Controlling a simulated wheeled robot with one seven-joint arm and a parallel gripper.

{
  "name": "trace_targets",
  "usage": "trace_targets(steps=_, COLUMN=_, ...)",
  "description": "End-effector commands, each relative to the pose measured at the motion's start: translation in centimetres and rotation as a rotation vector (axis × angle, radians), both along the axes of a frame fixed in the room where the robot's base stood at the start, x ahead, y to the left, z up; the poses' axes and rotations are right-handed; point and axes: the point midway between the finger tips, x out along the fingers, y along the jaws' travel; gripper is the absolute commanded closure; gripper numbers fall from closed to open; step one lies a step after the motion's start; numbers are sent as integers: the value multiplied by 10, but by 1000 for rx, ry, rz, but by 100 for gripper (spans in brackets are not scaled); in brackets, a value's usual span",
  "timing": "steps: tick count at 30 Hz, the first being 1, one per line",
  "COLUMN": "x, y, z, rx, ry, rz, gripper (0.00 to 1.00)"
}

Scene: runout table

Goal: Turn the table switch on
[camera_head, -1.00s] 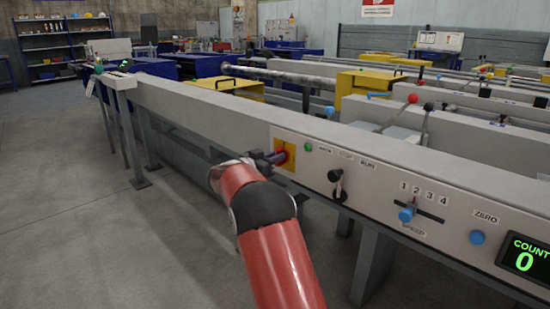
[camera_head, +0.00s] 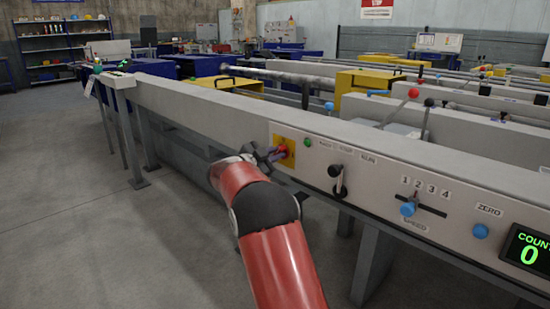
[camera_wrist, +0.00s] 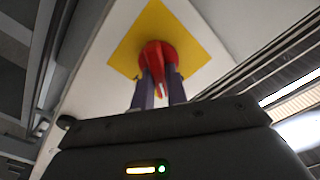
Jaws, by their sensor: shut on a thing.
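The table switch is a red rotary knob (camera_wrist: 156,55) on a square yellow plate (camera_wrist: 190,45), set in the light front panel. In the head view the knob (camera_head: 284,149) and its yellow plate (camera_head: 290,164) are at the panel's left end, partly covered by my gripper (camera_head: 272,156). In the wrist view my gripper's (camera_wrist: 160,84) two dark fingers stand on either side of the knob's ridge, shut on it. The ridge runs between the fingers. The plate looks turned like a diamond in this view. The fingertips partly hide the knob.
Right of the switch are a green button (camera_head: 307,142), a black-knobbed lever (camera_head: 336,171), a blue speed lever (camera_head: 408,209), a blue zero button (camera_head: 480,231) and a counter showing 0 (camera_head: 526,248). Floor (camera_head: 90,230) on the left is clear.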

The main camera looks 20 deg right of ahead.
Motion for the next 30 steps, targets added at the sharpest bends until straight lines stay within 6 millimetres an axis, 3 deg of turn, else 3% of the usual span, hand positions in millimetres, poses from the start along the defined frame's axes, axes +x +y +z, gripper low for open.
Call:
trace_targets(steps=18, x=-3, y=-1, z=-8, rx=199, ry=-547, rz=1, gripper=100)
trace_targets(steps=30, x=-3, y=-1, z=-9, rx=298, ry=-815, rz=1, gripper=100)
